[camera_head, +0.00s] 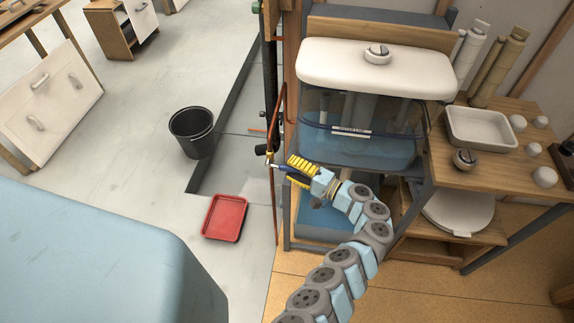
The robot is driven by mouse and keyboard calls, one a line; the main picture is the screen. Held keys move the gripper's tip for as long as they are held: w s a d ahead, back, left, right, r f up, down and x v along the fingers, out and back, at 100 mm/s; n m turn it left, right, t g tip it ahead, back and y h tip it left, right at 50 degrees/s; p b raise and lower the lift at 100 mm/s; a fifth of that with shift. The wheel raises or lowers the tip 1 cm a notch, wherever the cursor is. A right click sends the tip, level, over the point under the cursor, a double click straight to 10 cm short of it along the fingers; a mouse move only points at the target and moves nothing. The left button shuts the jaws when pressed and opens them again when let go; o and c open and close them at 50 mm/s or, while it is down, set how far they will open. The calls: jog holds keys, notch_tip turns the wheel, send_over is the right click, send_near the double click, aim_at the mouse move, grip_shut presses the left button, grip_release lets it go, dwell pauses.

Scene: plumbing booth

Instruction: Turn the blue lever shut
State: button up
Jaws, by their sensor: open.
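My gripper (284,167) is open, with yellow and dark fingers pointing left at the copper pipe (275,205) on the left side of the tank stand. A small pale-blue piece (275,166) shows at the fingertips beside the pipe. It may be the blue lever, but it is too small to tell, and which way it is turned cannot be seen. A dark round fitting (261,150) sits just left of the pipe. The fingers partly cover this spot, and I cannot tell whether they touch anything.
The clear tank (365,120) with blue water and a white lid (375,68) stands right of the pipe. A wooden shelf (505,150) holds a white tray (480,127). A black bucket (192,132) and red tray (224,217) are on the open floor at left.

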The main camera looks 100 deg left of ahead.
jog(key=v, duration=1)
jog(key=shift+w, duration=0.1)
dwell(0.3)
